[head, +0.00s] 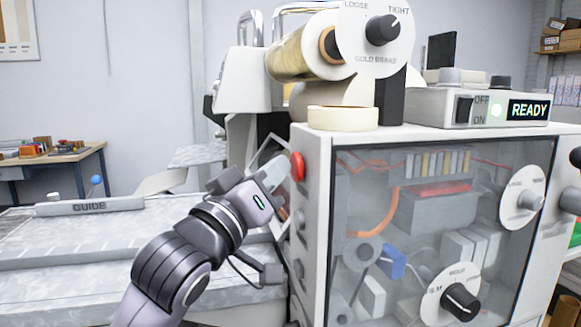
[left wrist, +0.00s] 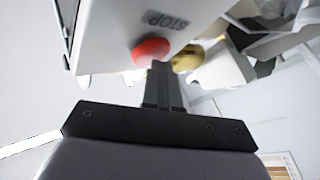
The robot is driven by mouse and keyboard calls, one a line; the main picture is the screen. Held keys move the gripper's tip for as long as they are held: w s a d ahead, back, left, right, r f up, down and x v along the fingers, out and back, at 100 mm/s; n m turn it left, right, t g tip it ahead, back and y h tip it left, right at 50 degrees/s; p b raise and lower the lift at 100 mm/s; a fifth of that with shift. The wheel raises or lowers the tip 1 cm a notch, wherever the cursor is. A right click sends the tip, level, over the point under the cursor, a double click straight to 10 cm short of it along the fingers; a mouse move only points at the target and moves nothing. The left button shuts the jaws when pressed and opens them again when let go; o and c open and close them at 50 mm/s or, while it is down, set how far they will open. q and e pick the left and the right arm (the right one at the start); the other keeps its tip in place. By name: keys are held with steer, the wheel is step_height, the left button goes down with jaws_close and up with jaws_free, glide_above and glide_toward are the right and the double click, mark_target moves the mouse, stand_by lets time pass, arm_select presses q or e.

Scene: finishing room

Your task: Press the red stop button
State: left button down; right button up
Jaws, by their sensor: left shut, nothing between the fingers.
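The red stop button (head: 297,166) is on the left side face of the white machine cabinet (head: 312,230), near its top. My left gripper (head: 279,171) is shut and empty, with its fingertips right at the button. In the left wrist view the red button (left wrist: 150,51) sits beside a STOP label (left wrist: 165,20), and the tips of my shut left gripper (left wrist: 158,68) overlap its lower edge. I cannot tell whether the tips touch the button or whether it is pushed in. My right gripper is not in view.
A roll of tape (head: 343,118) lies on top of the cabinet, below a large gold foil roll (head: 300,55). A control box with a READY display (head: 529,110) stands at the right. A guide bar (head: 90,206) lies on the grey bed at left. A workbench (head: 50,160) stands behind.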

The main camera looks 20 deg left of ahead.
arm_select(q)
steer(key=shift+s+a, duration=0.4)
steer(key=shift+a, duration=0.25)
steer(key=shift+s+a+p, duration=0.15)
steer(key=shift+s+a, duration=0.3)
steer(key=shift+a, duration=0.25)
steer(key=shift+s+a+p, duration=0.2)
steer(key=shift+s+a, duration=0.25)
steer(key=shift+a, duration=0.3)
steer(key=shift+s+a+p, duration=0.15)
steer(key=shift+s+a, duration=0.3)
steer(key=shift+a, duration=0.25)
